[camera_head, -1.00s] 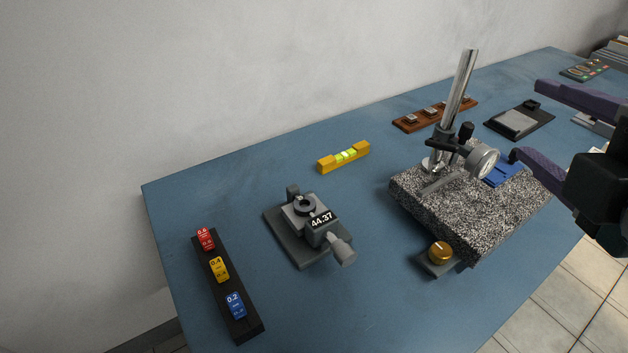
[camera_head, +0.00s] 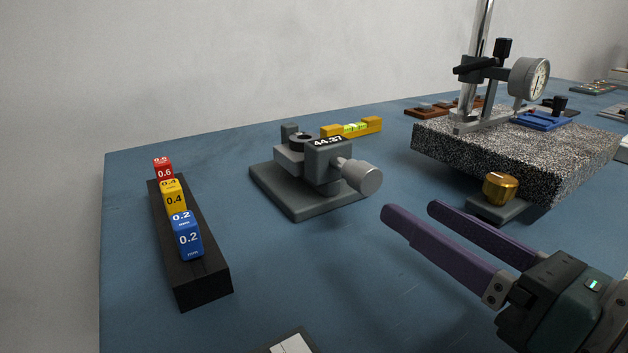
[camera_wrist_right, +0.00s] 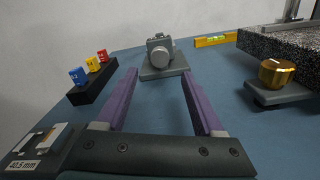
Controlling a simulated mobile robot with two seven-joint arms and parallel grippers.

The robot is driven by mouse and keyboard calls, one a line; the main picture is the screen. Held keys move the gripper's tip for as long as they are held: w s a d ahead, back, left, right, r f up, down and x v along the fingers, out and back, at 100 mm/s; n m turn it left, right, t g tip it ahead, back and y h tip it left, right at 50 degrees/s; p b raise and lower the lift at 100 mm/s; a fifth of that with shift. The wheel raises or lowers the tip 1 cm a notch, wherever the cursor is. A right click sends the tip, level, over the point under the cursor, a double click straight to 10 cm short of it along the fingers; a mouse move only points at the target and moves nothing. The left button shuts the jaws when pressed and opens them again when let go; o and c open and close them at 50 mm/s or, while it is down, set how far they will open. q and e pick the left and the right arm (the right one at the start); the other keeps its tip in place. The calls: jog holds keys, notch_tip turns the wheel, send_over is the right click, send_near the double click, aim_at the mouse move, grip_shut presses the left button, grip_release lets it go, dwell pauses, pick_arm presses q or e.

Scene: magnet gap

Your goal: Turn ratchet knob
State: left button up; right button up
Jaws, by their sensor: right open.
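The grey micrometer device (camera_head: 308,165) stands on the blue table, its display reading 44.37. Its silver round knob (camera_head: 362,177) points right and toward me. In the right wrist view the knob (camera_wrist_right: 159,57) faces the camera, straight ahead between the purple fingers. My right gripper (camera_head: 412,208) is open and empty, its fingertips a little right of and in front of the knob, not touching it. It also shows in the wrist view (camera_wrist_right: 158,74). My left gripper is not in view.
A black rack (camera_head: 202,270) with red, yellow and blue blocks stands left. A granite plate (camera_head: 500,150) with a dial gauge (camera_head: 529,78) and a brass knob (camera_head: 500,188) is at right. A yellow level (camera_head: 352,128) lies behind. A part labelled 40.5 mm (camera_wrist_right: 38,145) is at lower left.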

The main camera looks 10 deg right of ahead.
aim_at(372, 183)
jog(key=p+x, duration=0.1)
jog(key=x, duration=0.7)
jog(key=shift+w+a+r, duration=0.1)
jog(key=shift+w+a, duration=0.05)
jog(key=shift+w, duration=0.15)
grip_shut()
